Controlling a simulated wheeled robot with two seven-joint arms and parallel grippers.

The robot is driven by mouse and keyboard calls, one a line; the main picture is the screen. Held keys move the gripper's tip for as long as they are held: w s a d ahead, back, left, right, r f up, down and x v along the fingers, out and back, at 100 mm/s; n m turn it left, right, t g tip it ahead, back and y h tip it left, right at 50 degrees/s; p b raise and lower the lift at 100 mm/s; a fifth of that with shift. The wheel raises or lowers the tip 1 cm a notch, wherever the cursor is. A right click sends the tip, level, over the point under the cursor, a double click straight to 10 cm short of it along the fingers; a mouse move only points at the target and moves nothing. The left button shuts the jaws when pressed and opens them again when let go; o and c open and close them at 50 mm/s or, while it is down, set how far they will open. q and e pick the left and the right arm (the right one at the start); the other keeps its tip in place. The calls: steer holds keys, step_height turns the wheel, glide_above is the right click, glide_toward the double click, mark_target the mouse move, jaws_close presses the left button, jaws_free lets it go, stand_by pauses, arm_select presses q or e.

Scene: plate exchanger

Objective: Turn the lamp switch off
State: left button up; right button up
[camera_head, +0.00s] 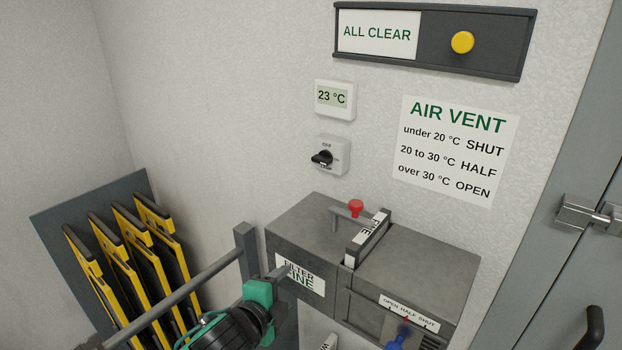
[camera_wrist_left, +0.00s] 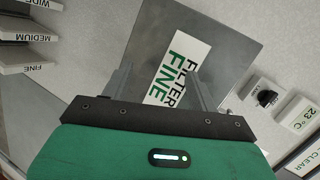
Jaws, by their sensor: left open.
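The lamp switch (camera_head: 331,155) is a white wall plate with a black rotary knob, below the temperature display. "OFF" is printed at its top; a lower label is too small to read. The knob's handle points left and slightly down. The switch also shows at the right of the left wrist view (camera_wrist_left: 265,96). My left gripper (camera_head: 284,272) is open and empty, below and left of the switch and apart from it, near the front of the grey box. In the left wrist view its two fingers stand either side of the "FILTER FINE" label. My right gripper is not in view.
The grey filter box (camera_head: 420,270) juts out below the switch, with a red knob (camera_head: 356,207) on top and a blue handle (camera_head: 398,338) in front. The display (camera_head: 335,99) reads 23 °C. Yellow-edged plates (camera_head: 130,262) stand in a rack at left. Wall left of the switch is clear.

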mark_target(318, 161)
arm_select(q)
steer(key=w+r+m+t+h, duration=0.1)
steer(key=w+r+m+h, duration=0.15)
steer(key=r+m, duration=0.85)
steer(key=w+r+m+t+h, duration=0.1)
steer(key=w+r+m+h, duration=0.15)
steer(key=r+m, duration=0.9)
steer(key=p+x, duration=0.1)
steer(key=x, duration=0.2)
steer(key=p+x, duration=0.2)
steer(key=x, duration=0.2)
steer(key=p+x, duration=0.1)
steer(key=x, duration=0.2)
steer(key=shift+w+d+f, duration=0.15)
steer(key=shift+w+f, duration=0.1)
steer(key=shift+f, duration=0.15)
steer(key=shift+w+d+p, duration=0.3)
steer(key=shift+w+d, duration=0.15)
steer(key=shift+w, duration=0.15)
steer(key=c, duration=1)
